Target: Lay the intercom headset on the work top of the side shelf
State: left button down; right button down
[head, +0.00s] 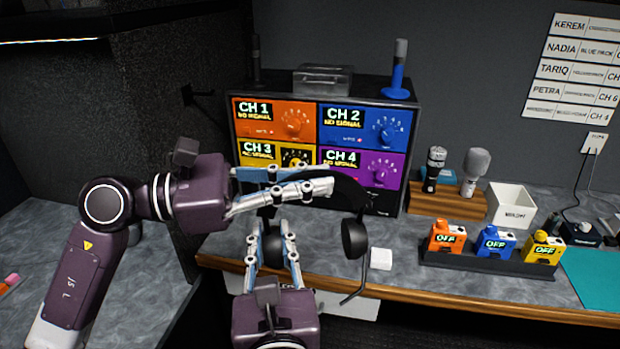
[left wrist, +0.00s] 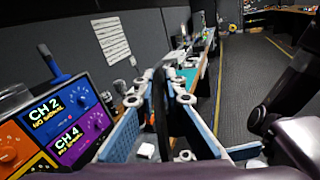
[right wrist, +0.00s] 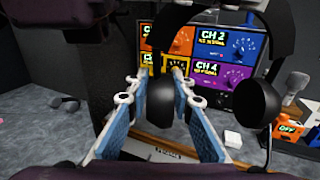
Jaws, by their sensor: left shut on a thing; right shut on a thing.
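The black intercom headset (head: 353,238) is held in the air in front of the desk's front edge. My left gripper (head: 328,185) is shut on its headband, which stands between the fingers in the left wrist view (left wrist: 160,98). My right gripper (head: 275,230), lower and nearer, is shut on one ear cup (right wrist: 161,104). The other ear cup hangs free to the right, with the thin boom below it. A grey work top (head: 85,245) lies at the left, apparently the side shelf; my left arm hides part of it.
The intercom panel (head: 318,145) stands close behind the grippers. The desk also holds a white cube (head: 381,259), a row of beltpacks (head: 490,245), microphones on a wooden block (head: 447,203) and a white bin (head: 511,203). A dark gap separates desk and left work top. Small items lie at its left edge.

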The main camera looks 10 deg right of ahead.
jog(key=c, duration=1.6)
grip_release()
jog(key=shift+f, duration=0.1)
